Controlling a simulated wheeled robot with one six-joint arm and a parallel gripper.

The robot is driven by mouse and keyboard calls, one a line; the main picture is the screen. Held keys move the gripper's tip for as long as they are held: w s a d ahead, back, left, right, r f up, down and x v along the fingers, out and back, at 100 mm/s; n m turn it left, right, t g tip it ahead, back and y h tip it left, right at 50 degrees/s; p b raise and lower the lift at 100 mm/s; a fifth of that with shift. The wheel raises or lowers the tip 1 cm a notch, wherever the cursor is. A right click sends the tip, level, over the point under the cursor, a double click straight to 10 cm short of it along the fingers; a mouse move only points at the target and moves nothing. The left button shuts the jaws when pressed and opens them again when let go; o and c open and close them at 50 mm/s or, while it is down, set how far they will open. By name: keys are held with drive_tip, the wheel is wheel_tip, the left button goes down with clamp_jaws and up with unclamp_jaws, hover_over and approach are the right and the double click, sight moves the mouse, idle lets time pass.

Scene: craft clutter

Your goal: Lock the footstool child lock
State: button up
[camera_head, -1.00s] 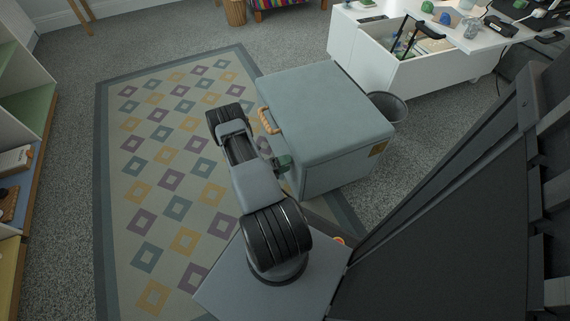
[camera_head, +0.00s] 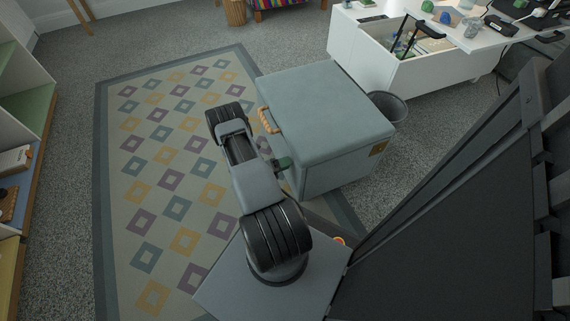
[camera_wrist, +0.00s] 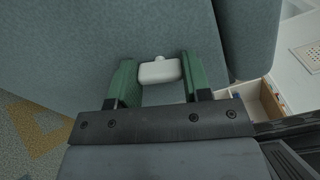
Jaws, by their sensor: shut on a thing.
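The footstool (camera_head: 322,100) is a grey-blue upholstered box with a tan rope-like handle (camera_head: 268,121) on its left side. In the wrist view its grey side (camera_wrist: 90,40) fills most of the picture. A small white child lock (camera_wrist: 160,70) sits on that side, between the two green fingers of my gripper (camera_wrist: 161,82). My gripper is shut on the lock. In the head view my gripper (camera_head: 284,163) is close against the footstool's near left side, and the lock is hidden there.
A patterned rug (camera_head: 165,215) lies under the footstool. A dark wire bin (camera_head: 388,107) stands right behind it. A white cabinet (camera_head: 420,68) with an open drawer is at the upper right. Shelves (camera_head: 22,130) line the left edge.

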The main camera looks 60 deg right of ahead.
drive_tip(key=m+b, duration=0.1)
drive_tip(key=m, duration=0.6)
drive_tip(key=m+b, duration=0.1)
drive_tip(key=m, duration=0.5)
drive_tip(key=shift+m, duration=0.4)
idle(0.4)
drive_tip(key=o, duration=0.9)
drive_tip(key=p+v, duration=0.3)
drive_tip(key=v, duration=1.1)
drive_tip(key=shift+d, duration=0.1)
